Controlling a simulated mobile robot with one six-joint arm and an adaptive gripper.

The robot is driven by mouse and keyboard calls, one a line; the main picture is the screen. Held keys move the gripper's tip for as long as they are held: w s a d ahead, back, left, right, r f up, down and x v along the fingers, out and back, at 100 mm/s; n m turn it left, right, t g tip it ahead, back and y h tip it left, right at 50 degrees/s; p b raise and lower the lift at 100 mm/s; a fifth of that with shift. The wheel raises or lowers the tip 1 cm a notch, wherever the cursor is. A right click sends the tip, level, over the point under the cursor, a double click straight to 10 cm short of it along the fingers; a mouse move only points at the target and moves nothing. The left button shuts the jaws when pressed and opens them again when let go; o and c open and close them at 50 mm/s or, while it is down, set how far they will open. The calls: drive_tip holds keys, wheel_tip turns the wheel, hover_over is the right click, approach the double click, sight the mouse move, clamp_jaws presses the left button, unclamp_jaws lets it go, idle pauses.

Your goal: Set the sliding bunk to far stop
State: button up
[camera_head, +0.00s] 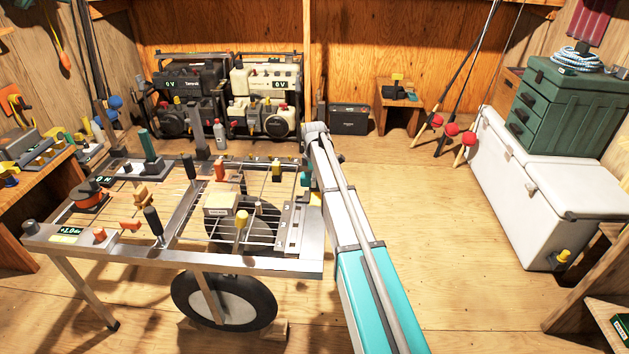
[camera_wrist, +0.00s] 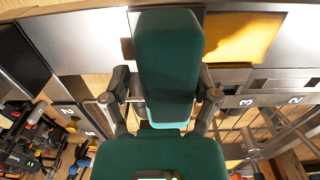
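A green upright block (camera_wrist: 168,60) stands between the two fingers of my gripper (camera_wrist: 165,92) in the wrist view. The fingers flank it closely; I cannot tell whether both touch it. A second green padded piece (camera_wrist: 160,158) fills the lower middle. Metal plates marked with numbers (camera_wrist: 245,102) lie around them. In the head view my arm reaches to the right end of the wheeled metal-framed bench, where a small green piece (camera_head: 306,178) shows beside a metal rail (camera_head: 291,228). My gripper is mostly hidden there. I cannot tell which part is the sliding bunk.
The wheeled bench (camera_head: 130,248) carries several upright handles, knobs and a small box (camera_head: 228,204). A white cooler (camera_head: 540,200) with a green drawer box (camera_head: 560,105) stands at right. Fishing rods (camera_head: 465,85) lean nearby. The middle floor (camera_head: 430,220) is clear.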

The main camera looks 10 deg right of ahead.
sight(312, 211)
drive_tip(key=shift+o, duration=0.3)
drive_tip(key=shift+s, duration=0.1)
drive_tip(key=shift+s, duration=0.1)
drive_tip(key=shift+s+a, duration=0.3)
drive_tip(key=shift+s, duration=0.45)
drive_tip(key=s+a, duration=0.1)
drive_tip(key=s, duration=0.2)
drive_tip(key=s+a, duration=0.1)
drive_tip(key=s, duration=0.3)
drive_tip(key=s+a, duration=0.1)
drive_tip(key=s, duration=0.2)
drive_tip(key=shift+s+a, duration=0.2)
drive_tip(key=shift+s, duration=0.15)
drive_tip(key=shift+w+r+p, duration=0.2)
drive_tip(key=shift+r+p, duration=0.35)
drive_tip(key=shift+p, duration=0.05)
wheel_tip(312, 211, up, 13)
drive_tip(key=p, duration=1.3)
drive_tip(key=s+a+m, duration=0.2)
drive_tip(key=s+m, duration=0.3)
drive_tip(key=s, duration=0.8)
drive_tip(key=shift+s+a+r+m, duration=0.15)
drive_tip(key=shift+s+r+m, duration=0.05)
drive_tip(key=shift+s+m, duration=0.1)
